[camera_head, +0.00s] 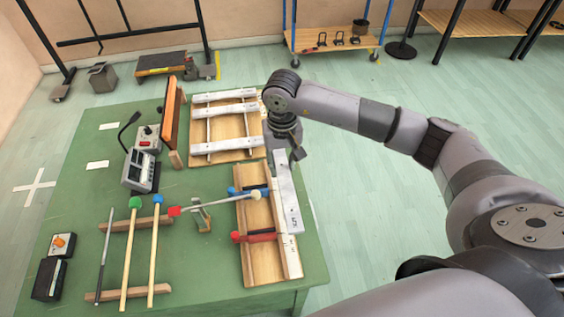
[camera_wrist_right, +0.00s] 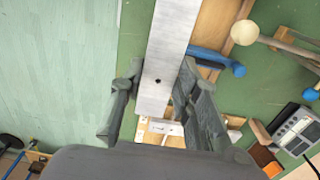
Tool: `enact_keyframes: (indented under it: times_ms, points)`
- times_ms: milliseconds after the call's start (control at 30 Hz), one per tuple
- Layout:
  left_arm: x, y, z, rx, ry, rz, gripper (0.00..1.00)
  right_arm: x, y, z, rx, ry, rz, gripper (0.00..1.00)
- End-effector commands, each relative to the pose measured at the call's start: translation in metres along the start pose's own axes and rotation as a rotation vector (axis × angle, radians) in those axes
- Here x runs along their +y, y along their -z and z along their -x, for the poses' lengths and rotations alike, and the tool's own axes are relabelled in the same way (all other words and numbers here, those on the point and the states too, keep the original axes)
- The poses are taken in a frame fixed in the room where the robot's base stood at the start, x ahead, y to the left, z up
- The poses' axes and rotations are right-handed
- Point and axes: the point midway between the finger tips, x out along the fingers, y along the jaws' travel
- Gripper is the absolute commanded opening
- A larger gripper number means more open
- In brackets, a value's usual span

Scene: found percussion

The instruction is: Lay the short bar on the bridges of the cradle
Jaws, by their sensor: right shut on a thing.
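The short bar (camera_head: 288,195) is a flat silver-grey bar with a dark hole. My right gripper (camera_head: 284,155) is shut on it near its far end; in the right wrist view the bar (camera_wrist_right: 165,55) runs between the two fingers (camera_wrist_right: 160,78). The cradle (camera_head: 262,262) is a wooden frame with a blue bridge (camera_head: 249,188) and a red bridge (camera_head: 254,237). The bar is over or beside the cradle's right side, to the right of the bridges' visible parts; whether it touches the cradle cannot be told. My left gripper is not in view.
Mallets (camera_head: 129,252) lie on wooden rests at the left. A rack with several pale bars (camera_head: 225,109) is behind. Grey devices (camera_head: 139,170) stand left of it. Bare green table (camera_head: 195,285) shows in front.

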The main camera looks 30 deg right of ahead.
Motion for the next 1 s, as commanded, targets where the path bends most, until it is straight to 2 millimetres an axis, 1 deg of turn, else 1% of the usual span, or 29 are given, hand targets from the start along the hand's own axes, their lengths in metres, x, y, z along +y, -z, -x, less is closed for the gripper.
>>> enact_keyframes:
  times_ms: [33, 500, 567, 1000]
  points:
    - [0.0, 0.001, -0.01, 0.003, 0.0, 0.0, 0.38, 0.0, 0.0, -0.011, -0.001, 0.0, 0.0, 0.0]
    - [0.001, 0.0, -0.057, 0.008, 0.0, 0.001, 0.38, 0.001, 0.001, -0.058, 0.001, 0.0, -0.001, 0.0]
    - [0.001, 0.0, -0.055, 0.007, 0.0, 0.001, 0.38, -0.007, 0.001, -0.053, 0.002, 0.003, 0.002, 0.0]
    - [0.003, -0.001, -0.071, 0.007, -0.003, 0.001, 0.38, -0.052, 0.0, -0.053, 0.001, 0.002, 0.002, 0.0]
